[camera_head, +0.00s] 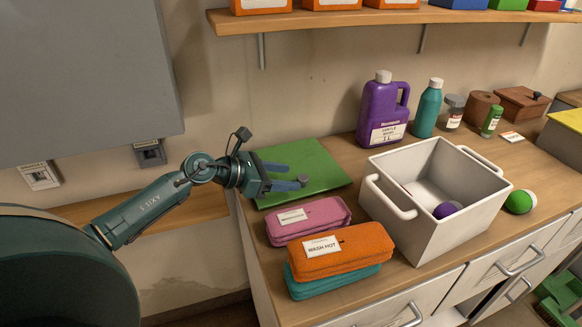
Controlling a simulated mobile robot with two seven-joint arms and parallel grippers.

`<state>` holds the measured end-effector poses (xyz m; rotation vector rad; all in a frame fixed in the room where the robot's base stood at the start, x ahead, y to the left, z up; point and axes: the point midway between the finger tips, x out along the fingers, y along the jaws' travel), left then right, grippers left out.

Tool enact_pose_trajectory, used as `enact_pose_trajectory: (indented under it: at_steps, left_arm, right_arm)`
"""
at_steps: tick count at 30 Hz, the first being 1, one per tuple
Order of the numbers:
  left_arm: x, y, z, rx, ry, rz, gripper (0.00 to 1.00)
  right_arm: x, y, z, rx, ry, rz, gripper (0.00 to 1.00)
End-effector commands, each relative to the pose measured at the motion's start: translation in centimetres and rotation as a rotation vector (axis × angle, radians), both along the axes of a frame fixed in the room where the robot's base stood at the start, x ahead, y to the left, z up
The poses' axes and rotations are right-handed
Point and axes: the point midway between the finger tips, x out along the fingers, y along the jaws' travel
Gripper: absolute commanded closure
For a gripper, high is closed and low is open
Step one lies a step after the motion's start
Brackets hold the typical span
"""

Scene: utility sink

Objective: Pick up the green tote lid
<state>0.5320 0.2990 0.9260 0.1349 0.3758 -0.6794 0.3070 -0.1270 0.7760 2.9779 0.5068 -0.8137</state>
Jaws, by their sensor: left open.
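The green tote lid (318,169) is a flat green panel lying on the wooden counter at its back left, near the wall. My left gripper (296,176) is open above the lid's left part, with its fingers pointing right across it. The fingers and wrist hide some of the lid's left side. I cannot tell whether the fingers touch the lid. No right gripper shows.
A pink folded cloth (308,220) and an orange one (342,252) on a teal one (334,283) lie in front of the lid. A white tub (420,235) with handles stands to the right. A purple jug (382,108) stands behind. A shelf (380,17) hangs above.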

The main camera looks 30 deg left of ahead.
Motion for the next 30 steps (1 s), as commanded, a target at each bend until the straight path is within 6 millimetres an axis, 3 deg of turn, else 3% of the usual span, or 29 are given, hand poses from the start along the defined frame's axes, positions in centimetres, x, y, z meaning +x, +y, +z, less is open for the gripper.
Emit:
enact_pose_trajectory:
  at_steps: [6, 14, 30]
  left_arm:
    - [2.3, -1.5, -1.0, -0.001, 0.0, 0.0, 0.48]
    - [2.5, -1.7, -1.3, 0.0, 0.001, 0.0, 0.48]
    - [2.4, -1.7, -1.2, 0.0, 0.001, 0.0, 0.91]
  right_arm:
    - [0.0, -0.2, 0.5, -0.016, -0.004, 0.007, 0.47]
    - [0.0, -0.2, 0.4, -0.019, -0.004, 0.008, 0.47]
    - [0.1, -0.1, 0.4, -0.011, -0.003, 0.001, 0.47]
